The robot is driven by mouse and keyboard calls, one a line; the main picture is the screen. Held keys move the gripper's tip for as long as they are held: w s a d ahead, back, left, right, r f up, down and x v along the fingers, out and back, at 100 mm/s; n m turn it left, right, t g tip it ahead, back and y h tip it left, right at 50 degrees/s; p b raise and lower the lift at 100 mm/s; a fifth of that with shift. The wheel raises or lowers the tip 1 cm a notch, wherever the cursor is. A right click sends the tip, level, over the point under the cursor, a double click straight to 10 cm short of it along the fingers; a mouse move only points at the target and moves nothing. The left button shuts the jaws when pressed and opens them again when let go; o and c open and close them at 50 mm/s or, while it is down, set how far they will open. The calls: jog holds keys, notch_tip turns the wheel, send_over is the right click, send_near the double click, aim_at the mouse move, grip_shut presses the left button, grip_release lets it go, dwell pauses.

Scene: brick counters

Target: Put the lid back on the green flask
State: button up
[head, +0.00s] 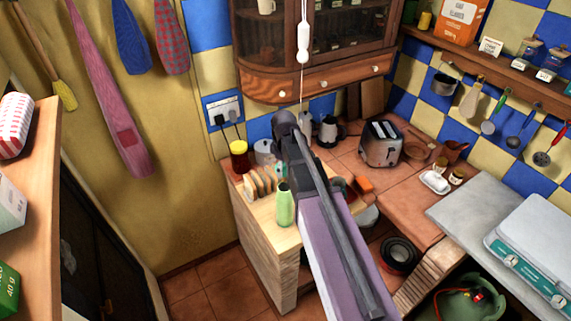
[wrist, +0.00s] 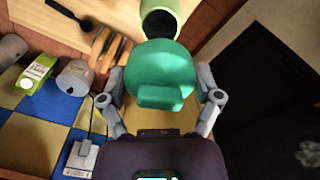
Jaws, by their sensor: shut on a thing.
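The green flask (head: 285,206) stands upright near the front edge of the wooden counter in the head view. In the wrist view the flask (wrist: 160,22) is at the top, with its dark open mouth partly showing. My gripper (wrist: 160,72) is shut on the teal-green lid (wrist: 162,93), with one finger on each side. The lid looks close to the flask's mouth and overlaps it in the wrist view; I cannot tell whether they touch. In the head view my arm mostly hides the gripper and lid.
A rack of slices (head: 261,183) stands just left of and behind the flask. A jar with a yellow lid (head: 239,157) and a toaster (head: 381,144) are farther back. A green carton (wrist: 36,78) and a white canister (wrist: 76,79) show in the wrist view.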

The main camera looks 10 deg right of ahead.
jog(key=shift+s+r, duration=0.1)
jog(key=shift+s, duration=0.05)
jog(key=shift+d, duration=0.1)
jog(key=shift+f, duration=0.25)
notch_tip(320, 180, down, 6)
jog(key=b, duration=0.6)
jog(key=shift+f+b, duration=0.15)
jog(key=shift+b, duration=0.2)
dwell(2.4)
jog(key=o, duration=0.9)
